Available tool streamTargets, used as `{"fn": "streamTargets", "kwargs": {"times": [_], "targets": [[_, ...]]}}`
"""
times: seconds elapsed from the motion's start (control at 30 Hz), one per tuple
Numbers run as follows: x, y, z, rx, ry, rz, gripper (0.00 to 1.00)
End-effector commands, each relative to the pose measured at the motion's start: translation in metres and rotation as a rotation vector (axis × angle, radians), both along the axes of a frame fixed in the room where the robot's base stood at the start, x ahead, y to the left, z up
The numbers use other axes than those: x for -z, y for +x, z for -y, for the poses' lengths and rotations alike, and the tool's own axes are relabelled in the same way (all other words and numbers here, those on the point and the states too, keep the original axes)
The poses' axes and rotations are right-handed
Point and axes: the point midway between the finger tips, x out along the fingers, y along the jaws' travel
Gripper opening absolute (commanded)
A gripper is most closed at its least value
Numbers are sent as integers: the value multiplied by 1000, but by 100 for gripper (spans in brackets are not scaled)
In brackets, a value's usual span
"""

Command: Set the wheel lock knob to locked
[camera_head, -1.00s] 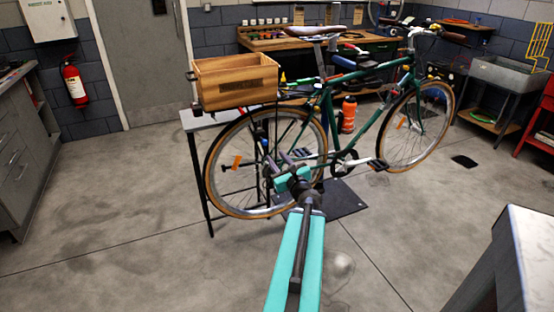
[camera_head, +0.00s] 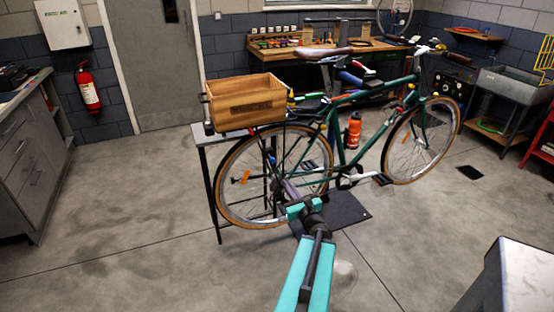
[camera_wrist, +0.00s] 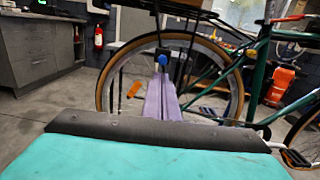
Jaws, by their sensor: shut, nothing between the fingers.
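My gripper (camera_head: 288,184) is in front of the lower right part of that wheel in the head view. In the wrist view my gripper's purple fingers (camera_wrist: 163,82) are together with nothing between them, pointing at the wheel. A small blue knob-like part (camera_wrist: 163,59) shows just above the fingertips, by the wheel's upper middle. It appears apart from them, though the gap in depth is unclear. I cannot read its setting. The fingers hide part of the wheel's middle.
A wooden crate (camera_head: 244,100) sits over the rear wheel, by a small grey table (camera_head: 206,135). An orange bottle (camera_head: 353,130) stands behind the frame. A dark mat (camera_head: 345,210) lies under the bicycle. A grey bench corner (camera_head: 520,275) is at lower right. Floor at left is clear.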

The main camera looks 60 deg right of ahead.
Motion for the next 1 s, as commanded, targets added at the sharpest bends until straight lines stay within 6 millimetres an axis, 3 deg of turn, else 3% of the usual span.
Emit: {"fn": "streamTargets", "kwargs": {"times": [0.3,1.0], "targets": [[-3,-13,-4,18,43,-8,0],[-1,-10,-1,17,42,-9,0]]}}
